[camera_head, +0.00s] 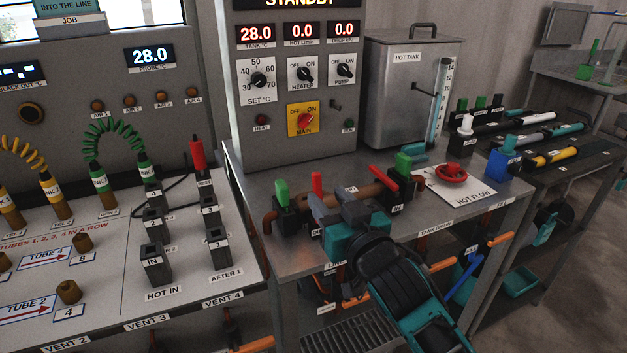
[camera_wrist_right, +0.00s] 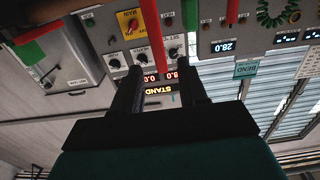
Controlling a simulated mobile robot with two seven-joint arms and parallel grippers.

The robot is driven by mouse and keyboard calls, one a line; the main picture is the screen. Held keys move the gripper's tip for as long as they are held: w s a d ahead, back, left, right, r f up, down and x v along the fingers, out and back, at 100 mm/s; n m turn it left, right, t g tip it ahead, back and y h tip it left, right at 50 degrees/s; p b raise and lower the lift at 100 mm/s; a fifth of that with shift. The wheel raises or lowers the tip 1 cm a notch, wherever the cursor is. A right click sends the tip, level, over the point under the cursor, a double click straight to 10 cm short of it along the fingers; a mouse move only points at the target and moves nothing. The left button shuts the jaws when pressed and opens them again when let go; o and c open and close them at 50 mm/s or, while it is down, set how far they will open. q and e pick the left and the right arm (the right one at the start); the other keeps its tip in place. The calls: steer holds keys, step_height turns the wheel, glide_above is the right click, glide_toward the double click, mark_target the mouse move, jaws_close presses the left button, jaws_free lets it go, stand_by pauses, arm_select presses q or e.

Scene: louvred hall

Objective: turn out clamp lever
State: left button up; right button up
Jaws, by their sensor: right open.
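A thin red lever (camera_head: 316,184) stands upright on the pipe run along the bench's front edge. Labels there are too small to tell which lever is named the clamp lever. A green handle (camera_head: 282,194) stands to its left and another green handle (camera_head: 403,163) to its right. My right gripper (camera_head: 335,203) is open just in front of the red lever and hides its foot. In the wrist view, the red lever (camera_wrist_right: 155,35) reaches between the open fingers (camera_wrist_right: 160,72); contact cannot be told. My left gripper is out of view.
A brown pipe (camera_head: 365,193) runs behind my gripper. A red handwheel (camera_head: 452,173) sits on the hot flow plate to the right. The control cabinet (camera_head: 290,90) and hot tank (camera_head: 407,95) stand behind. A hose panel (camera_head: 110,270) lies left.

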mark_target(319, 187)
steer(key=x, duration=0.7)
steer(key=shift+w+f, duration=0.1)
steer(key=shift+w, duration=0.15)
jaws_close()
stand_by(0.3)
